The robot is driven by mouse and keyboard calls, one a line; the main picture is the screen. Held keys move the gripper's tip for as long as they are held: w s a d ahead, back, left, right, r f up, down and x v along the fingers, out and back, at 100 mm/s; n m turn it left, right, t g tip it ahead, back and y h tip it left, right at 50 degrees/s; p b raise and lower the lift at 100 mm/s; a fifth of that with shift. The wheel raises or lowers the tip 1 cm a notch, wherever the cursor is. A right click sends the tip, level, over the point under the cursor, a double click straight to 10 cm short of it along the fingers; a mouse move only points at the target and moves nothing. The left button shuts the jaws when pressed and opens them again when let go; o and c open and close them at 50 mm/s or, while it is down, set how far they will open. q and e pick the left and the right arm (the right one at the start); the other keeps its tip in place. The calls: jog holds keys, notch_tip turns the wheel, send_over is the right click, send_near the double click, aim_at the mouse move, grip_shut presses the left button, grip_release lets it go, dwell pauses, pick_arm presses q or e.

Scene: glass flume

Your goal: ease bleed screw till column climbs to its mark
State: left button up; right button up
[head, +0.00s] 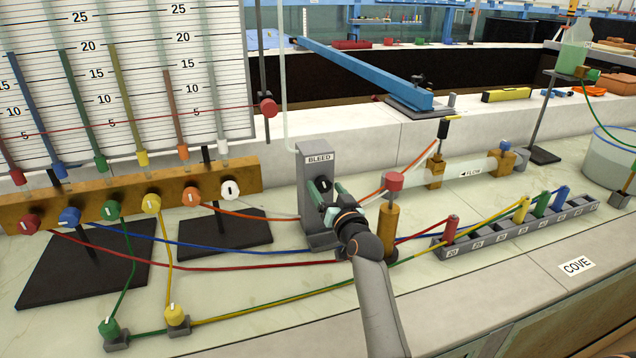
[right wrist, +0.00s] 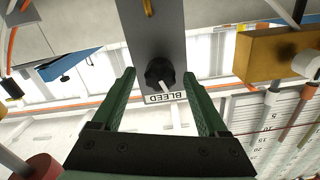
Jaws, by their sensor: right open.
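The bleed screw is a black knob (head: 323,185) with a pale pointer on the front of the grey block labelled BLEED (head: 318,165). My right gripper (head: 328,194) is at the block, its green fingers open. In the right wrist view the black knob (right wrist: 157,72) shows between the two spread fingers (right wrist: 159,78), with a gap on each side. Coloured columns stand before the ruled board (head: 205,40): blue (head: 40,110), green (head: 80,100), yellow (head: 125,95), orange-red (head: 175,105). A red line crosses them to a red slider (head: 268,107). Which column and mark belong to the screw is unclear.
A brass manifold (head: 252,176) with coloured knobs stands left of the block. A red-capped brass post (head: 393,182) stands close right of my right arm. Coloured hoses cross the bench. A grey rack (head: 490,236) with coloured plugs lies right; bare bench shows in front.

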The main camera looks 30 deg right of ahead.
jog(key=shift+w+d, duration=0.1)
jog(key=shift+w, duration=0.35)
pick_arm(q)
jog(key=shift+w+d, duration=0.2)
jog(key=shift+w, duration=0.15)
pick_arm(e)
jog(key=shift+s, duration=0.1)
jog(key=shift+r, duration=0.1)
jog(key=shift+c, duration=0.3)
grip_shut()
jog(key=shift+r+m+p, duration=0.25)
jog(key=shift+m+p, duration=0.75)
jog(key=shift+p, duration=0.15)
jog(key=shift+f+m+p, duration=0.1)
jog(key=shift+m+p, duration=0.2)
jog(key=shift+m, duration=0.6)
pick_arm(q)
jog(key=shift+s+a+r, duration=0.3)
jog(key=shift+s+a, duration=0.05)
jog(key=shift+a, duration=0.2)
jog(key=shift+s+a+r, duration=0.25)
jog(key=shift+s+a, duration=0.05)
jog(key=shift+a, duration=0.2)
pick_arm(e)
jog(key=shift+f, duration=0.15)
